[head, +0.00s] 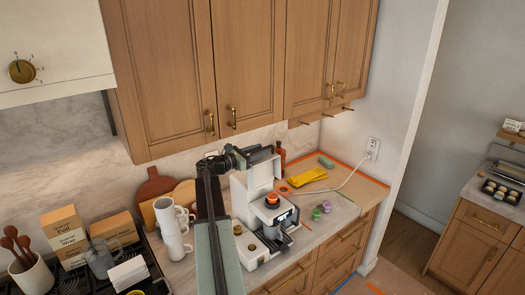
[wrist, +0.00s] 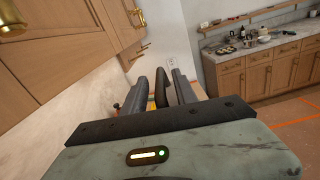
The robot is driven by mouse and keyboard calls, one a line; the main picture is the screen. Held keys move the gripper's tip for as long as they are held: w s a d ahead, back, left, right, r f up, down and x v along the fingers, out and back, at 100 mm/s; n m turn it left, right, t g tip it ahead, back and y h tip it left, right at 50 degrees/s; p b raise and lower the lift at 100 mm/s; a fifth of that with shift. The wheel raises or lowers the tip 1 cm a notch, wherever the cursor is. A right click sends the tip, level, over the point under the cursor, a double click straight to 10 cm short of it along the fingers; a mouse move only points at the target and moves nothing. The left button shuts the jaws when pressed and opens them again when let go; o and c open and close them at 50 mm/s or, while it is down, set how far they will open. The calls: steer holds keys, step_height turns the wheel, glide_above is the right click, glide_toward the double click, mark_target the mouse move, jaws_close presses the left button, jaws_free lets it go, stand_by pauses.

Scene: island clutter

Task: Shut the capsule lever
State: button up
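The white capsule coffee machine (head: 241,203) stands on the counter, with an orange piece at its front. My gripper (head: 262,154) is at the top of the machine in the head view, and my arm hides part of its left side. In the wrist view my gripper (wrist: 160,78) has its two grey fingers apart. A dark upright piece (wrist: 162,90) shows between them, probably the capsule lever, with a gap on its left. I cannot tell whether it touches the right finger. The lever is not clearly separate from my gripper in the head view.
Wooden upper cabinets (head: 165,75) hang close above my arm. White stacked mugs (head: 172,228) stand left of the machine. Yellow gloves (head: 307,177), a green capsule (head: 316,214) and a purple capsule (head: 327,206) lie to its right. A brown bottle (head: 280,158) stands behind.

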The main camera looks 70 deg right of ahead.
steer(key=shift+s+d, duration=0.4)
steer(key=shift+d, duration=0.2)
jaws_close()
stand_by(1.0)
